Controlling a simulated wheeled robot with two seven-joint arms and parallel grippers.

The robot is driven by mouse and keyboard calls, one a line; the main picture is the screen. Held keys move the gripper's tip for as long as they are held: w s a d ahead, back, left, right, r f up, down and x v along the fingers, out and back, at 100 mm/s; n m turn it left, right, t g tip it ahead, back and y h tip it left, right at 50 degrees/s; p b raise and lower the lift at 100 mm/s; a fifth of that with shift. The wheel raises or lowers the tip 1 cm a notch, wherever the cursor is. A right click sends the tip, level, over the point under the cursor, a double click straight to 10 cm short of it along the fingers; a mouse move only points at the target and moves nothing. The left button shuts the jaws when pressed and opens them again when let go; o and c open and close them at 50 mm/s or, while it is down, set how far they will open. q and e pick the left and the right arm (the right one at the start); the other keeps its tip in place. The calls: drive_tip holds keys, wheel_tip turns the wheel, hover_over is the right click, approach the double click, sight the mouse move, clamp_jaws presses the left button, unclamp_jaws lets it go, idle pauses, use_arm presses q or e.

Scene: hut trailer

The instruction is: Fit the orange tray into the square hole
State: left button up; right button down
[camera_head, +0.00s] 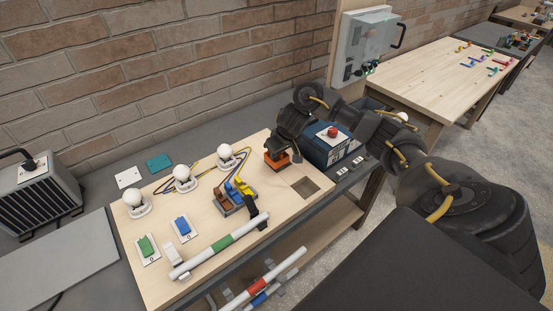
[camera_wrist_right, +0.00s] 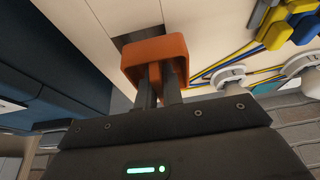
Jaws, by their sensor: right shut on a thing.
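The orange tray (camera_head: 277,162) is in the jaws of my right gripper (camera_head: 284,148), over the wooden board. The square hole (camera_head: 305,187) is a dark recess in the board, just right of and nearer than the tray. In the right wrist view the orange tray (camera_wrist_right: 153,48) is pinched at its wall by both fingers of my right gripper (camera_wrist_right: 158,85). Part of the hole (camera_wrist_right: 137,36) shows beyond the tray there; the tray covers the rest. I cannot tell how high the tray is above the board. My left gripper is not in view.
The board (camera_head: 210,245) carries bulbs, coloured wires, switches (camera_head: 183,228), a connector block (camera_head: 235,197) and a long white tube (camera_head: 220,245). A blue box with a red button (camera_head: 331,142) stands close right of the gripper. A brick wall is behind.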

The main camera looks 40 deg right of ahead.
sight(279, 170)
drive_tip(key=shift+w+d+f+p, duration=0.3)
drive_tip(key=shift+d+f, duration=0.2)
drive_tip(key=shift+f, duration=0.25)
drive_tip(key=shift+d+f, duration=0.3)
drive_tip(key=shift+f, duration=0.1)
drive_tip(key=shift+w+f, duration=0.15)
drive_tip(key=shift+w, duration=0.05)
drive_tip(key=shift+w+f, duration=0.1)
drive_tip(key=shift+w, duration=0.05)
drive_tip(key=f, duration=0.2)
drive_tip(key=f+p, duration=0.1)
drive_tip(key=shift+s+f, duration=0.15)
drive_tip(key=shift+s, duration=0.1)
drive_tip(key=shift+s+f, duration=0.1)
drive_tip(key=shift+w+f, duration=0.2)
drive_tip(key=c, duration=1.9)
unclamp_jaws()
drive_tip(key=shift+w+d, duration=0.1)
drive_tip(key=shift+d, duration=0.05)
drive_tip(key=shift+c, duration=0.2)
drive_tip(key=o, duration=0.4)
drive_tip(key=shift+w+d, duration=0.15)
drive_tip(key=shift+w, duration=0.1)
drive_tip(key=v, duration=1.1)
drive_tip(key=shift+r, duration=0.2)
drive_tip(key=shift+s+r+p, duration=0.3)
drive_tip(key=shift+r+p, duration=0.1)
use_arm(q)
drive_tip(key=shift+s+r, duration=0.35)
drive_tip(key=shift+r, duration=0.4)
